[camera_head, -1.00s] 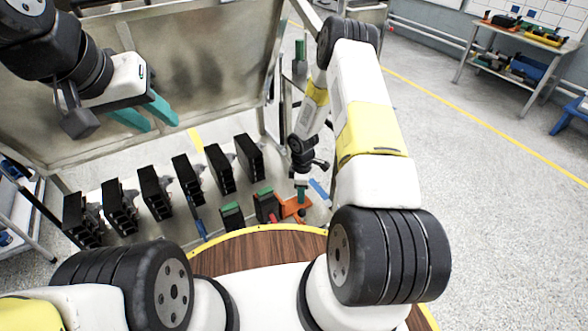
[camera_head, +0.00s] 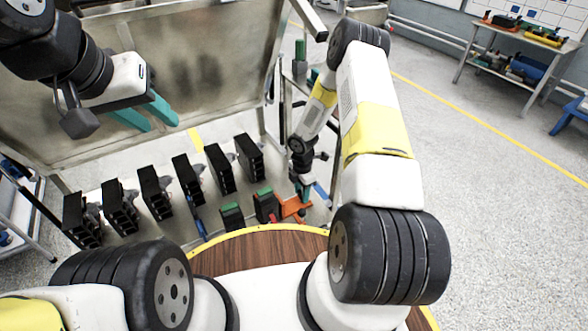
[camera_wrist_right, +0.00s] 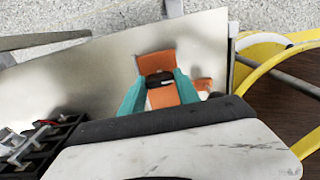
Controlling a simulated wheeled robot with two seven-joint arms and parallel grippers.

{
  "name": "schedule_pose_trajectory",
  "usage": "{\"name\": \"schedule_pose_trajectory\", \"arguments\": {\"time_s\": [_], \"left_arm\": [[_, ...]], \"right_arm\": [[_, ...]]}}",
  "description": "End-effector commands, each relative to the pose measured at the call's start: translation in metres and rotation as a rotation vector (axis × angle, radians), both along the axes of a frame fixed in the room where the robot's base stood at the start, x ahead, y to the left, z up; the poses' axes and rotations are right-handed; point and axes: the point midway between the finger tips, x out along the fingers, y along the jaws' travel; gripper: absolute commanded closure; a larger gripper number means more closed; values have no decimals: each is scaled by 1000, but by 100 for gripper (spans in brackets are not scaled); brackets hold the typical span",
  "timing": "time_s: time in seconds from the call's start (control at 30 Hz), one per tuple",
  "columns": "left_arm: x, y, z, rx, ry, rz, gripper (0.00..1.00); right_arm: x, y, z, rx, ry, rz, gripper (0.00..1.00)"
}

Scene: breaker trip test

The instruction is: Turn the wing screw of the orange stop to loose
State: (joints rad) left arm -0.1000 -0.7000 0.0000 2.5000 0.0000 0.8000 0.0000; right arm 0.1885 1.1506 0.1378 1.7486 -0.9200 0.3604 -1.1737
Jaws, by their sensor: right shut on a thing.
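The orange stop (camera_head: 291,208) sits on the pale panel at the right end of the row of black units. In the right wrist view the orange stop (camera_wrist_right: 155,63) lies between and beyond my teal fingertips. A small dark piece, seemingly its wing screw (camera_wrist_right: 160,78), is between those fingertips. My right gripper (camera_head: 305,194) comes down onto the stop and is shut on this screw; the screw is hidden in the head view. My left gripper (camera_head: 146,116) is open and empty, its teal fingers apart, high at the left in front of the raised panel.
Two dark blocks with green tops (camera_head: 265,206) stand just left of the stop. Several black breaker units (camera_head: 160,195) line up further left. A grey raised panel (camera_head: 215,75) stands behind. A wooden round top with a yellow rim (camera_head: 255,248) is in front.

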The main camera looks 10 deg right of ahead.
Motion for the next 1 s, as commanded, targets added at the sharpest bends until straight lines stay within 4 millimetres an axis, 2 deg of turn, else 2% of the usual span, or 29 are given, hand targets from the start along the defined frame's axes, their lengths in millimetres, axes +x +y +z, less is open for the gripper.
{"name": "schedule_pose_trajectory", "arguments": {"time_s": [0.43, 0.47, 0.57, 0.87, 1.0], "left_arm": [[0, 0, 0, 0, 0, 0, 64], [0, 0, 0, 0, 0, 0, 64], [0, 0, 0, 0, 0, 0, 64], [0, 0, 0, 0, 0, 0, 64], [0, 0, 0, 0, 0, 0, 64]], "right_arm": [[1, -1, 1, -1, -3, 10, 100], [1, -1, 1, -1, -3, 10, 58], [1, -1, 1, -1, -3, 10, 40], [1, 0, 1, -1, -1, 9, 40], [2, 0, 13, 0, -4, 8, 40]]}}
